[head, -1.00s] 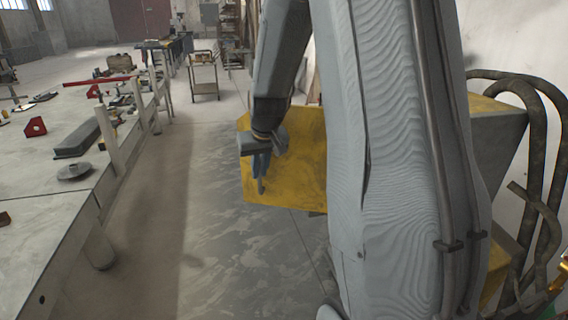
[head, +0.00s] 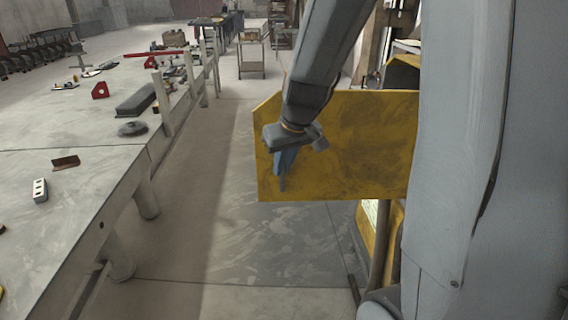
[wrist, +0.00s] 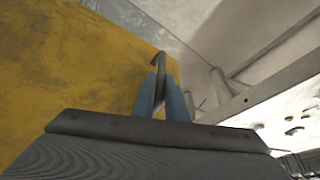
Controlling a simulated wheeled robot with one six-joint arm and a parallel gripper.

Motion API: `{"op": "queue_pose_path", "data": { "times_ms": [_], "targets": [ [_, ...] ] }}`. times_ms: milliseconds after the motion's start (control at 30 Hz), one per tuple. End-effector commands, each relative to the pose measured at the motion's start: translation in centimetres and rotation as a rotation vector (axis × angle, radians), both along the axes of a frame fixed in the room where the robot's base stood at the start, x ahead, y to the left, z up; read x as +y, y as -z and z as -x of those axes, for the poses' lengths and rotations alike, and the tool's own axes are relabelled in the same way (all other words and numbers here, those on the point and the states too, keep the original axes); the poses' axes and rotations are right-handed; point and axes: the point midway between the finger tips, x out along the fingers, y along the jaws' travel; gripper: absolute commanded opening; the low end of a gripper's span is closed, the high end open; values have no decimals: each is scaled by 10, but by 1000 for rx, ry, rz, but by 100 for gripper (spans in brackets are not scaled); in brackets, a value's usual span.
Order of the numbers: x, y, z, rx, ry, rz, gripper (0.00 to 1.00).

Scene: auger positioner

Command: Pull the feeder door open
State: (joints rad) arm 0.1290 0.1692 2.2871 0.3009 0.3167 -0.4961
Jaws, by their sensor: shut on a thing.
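The feeder door is a scuffed yellow panel (head: 365,140) with cut corners, right of the middle in the head view. It stands out from the yellow machine body, with a gap showing below it. The door also fills the left of the wrist view (wrist: 75,70). My gripper (head: 282,182) is at the door's left part, with its blue fingers pointing down. In the wrist view the fingers (wrist: 163,100) are shut on a dark bent handle (wrist: 158,66) near the door's edge. In the head view the handle is mostly hidden by the fingers.
A long grey worktable (head: 75,180) with loose tools and parts runs along the left. A concrete floor aisle (head: 225,225) lies between it and the door. A cart (head: 251,55) stands farther back. My arm hides much of the right side.

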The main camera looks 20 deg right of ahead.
Motion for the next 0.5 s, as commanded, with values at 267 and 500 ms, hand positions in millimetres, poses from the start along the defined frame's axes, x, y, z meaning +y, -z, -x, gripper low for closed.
{"op": "queue_pose_path", "data": {
  "times_ms": [267, 500],
  "targets": [
    [0, -3, -3, -7, -1, 2, 16],
    [-1, -1, -1, -3, 0, 1, 18]
  ]
}}
